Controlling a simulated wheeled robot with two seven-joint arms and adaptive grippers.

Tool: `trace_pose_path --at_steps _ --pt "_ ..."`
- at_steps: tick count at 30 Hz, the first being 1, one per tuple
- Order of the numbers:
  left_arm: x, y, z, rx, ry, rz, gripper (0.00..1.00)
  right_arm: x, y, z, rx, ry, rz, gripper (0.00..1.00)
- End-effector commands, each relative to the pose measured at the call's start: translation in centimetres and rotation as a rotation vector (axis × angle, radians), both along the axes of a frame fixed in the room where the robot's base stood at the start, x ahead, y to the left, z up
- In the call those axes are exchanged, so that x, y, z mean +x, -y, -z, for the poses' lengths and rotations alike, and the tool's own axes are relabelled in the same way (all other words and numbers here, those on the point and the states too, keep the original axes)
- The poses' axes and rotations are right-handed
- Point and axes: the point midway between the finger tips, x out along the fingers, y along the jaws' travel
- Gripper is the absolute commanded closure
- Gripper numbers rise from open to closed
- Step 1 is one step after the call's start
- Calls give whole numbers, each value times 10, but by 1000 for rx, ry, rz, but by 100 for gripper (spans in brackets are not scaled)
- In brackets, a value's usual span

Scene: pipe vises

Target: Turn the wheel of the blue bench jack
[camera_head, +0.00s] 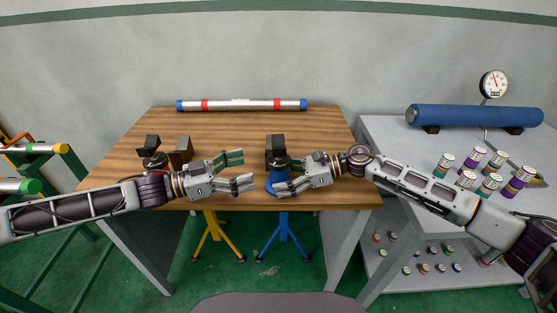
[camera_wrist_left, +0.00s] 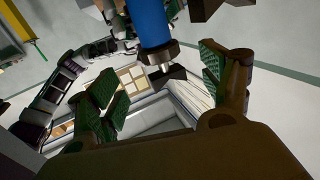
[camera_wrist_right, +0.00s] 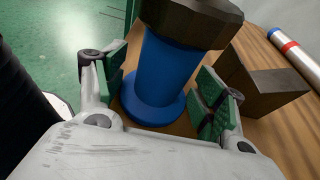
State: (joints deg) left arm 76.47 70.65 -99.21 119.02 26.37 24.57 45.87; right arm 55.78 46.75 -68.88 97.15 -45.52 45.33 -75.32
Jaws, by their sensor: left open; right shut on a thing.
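The blue bench jack (camera_head: 272,182) stands upright at the table's front edge, with a dark block-like head (camera_head: 276,147). In the right wrist view, its blue column (camera_wrist_right: 163,70) rises from a round blue disc (camera_wrist_right: 153,106). My right gripper (camera_head: 285,175) is shut on the blue jack from the right, with one green-padded finger on each side of it. My left gripper (camera_head: 242,170) is open and empty, just left of the jack. In the left wrist view, a blue column with a dark end (camera_wrist_left: 152,30) shows beyond the open fingers. I cannot make out the wheel's spokes or rim.
A second dark vise head (camera_head: 152,152) stands at the table's left, near a yellow tripod (camera_head: 213,238). A silver pipe with red and blue bands (camera_head: 240,104) lies at the back. A grey side table (camera_head: 390,140) at right holds a blue cylinder (camera_head: 475,116) and several small cans.

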Motion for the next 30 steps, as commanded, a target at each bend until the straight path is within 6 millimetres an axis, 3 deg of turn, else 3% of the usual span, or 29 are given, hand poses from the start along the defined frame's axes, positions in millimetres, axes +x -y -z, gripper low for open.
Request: trace_pose_path --at_steps 30 --pt "30 79 0 1 0 1 20 1 0 -1 1 2 2 43"
